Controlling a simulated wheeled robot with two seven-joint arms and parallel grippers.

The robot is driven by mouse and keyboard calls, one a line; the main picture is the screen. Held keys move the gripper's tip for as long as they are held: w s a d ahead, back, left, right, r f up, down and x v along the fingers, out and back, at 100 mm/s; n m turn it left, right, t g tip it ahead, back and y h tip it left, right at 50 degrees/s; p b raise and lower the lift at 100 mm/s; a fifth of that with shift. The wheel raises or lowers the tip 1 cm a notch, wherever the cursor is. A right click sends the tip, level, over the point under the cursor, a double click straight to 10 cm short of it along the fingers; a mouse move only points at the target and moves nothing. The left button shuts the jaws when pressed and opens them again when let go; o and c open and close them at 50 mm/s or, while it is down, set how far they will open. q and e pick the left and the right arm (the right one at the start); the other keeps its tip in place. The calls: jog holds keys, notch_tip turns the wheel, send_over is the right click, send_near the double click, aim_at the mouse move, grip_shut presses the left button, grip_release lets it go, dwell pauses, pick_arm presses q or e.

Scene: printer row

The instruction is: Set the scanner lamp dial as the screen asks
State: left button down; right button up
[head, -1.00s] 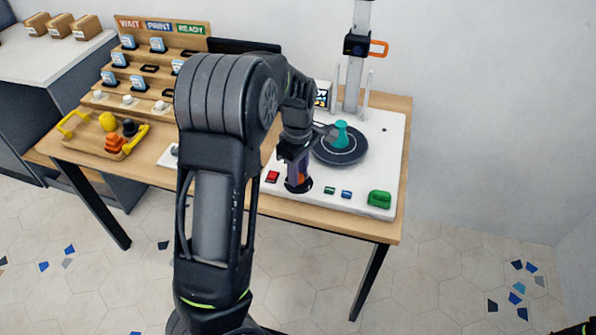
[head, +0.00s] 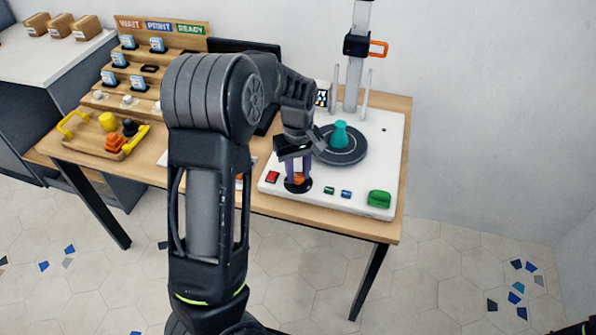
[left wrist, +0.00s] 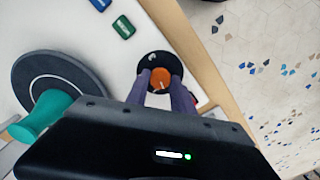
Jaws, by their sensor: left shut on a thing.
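The orange lamp dial (left wrist: 160,77) with a pale pointer line sits on a round black base on the white scanner board (head: 330,198). It also shows in the head view (head: 298,179), near the board's front edge. My left gripper (head: 298,176) points down at the dial from above. In the left wrist view its two purple fingers (left wrist: 162,80) are shut on the dial, one on each side. A small screen (head: 322,97) with a dark pattern stands behind my arm, partly hidden, and I cannot read it. My right gripper is not in view.
A teal knob-shaped piece (head: 340,136) stands on a dark round turntable (head: 344,152) close behind the gripper. A red button (head: 272,177) and a green block (head: 379,199) flank the dial. A column (head: 354,80) rises behind. A yellow-handled tray (head: 88,136) lies left.

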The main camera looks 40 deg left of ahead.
pick_arm(q)
jog(key=m, duration=0.4)
jog(key=shift+m, duration=0.3)
jog(key=m, duration=0.4)
jog(key=shift+m+b, duration=0.3)
jog(key=shift+b, duration=0.1)
jog(key=m, duration=0.9)
jog(key=shift+r, duration=0.1)
jog(key=m, duration=0.3)
jog(key=shift+m, duration=0.3)
jog(key=m, duration=0.4)
jog(key=shift+d+m+p, duration=0.1)
jog(key=shift+m+p, duration=0.2)
jog(key=shift+p, duration=0.1)
jog(key=m+p, duration=0.1)
jog(key=m, duration=0.3)
jog(key=m+p, duration=0.1)
jog(key=m, duration=0.3)
jog(key=shift+m, duration=0.4)
jog(key=shift+p, duration=0.3)
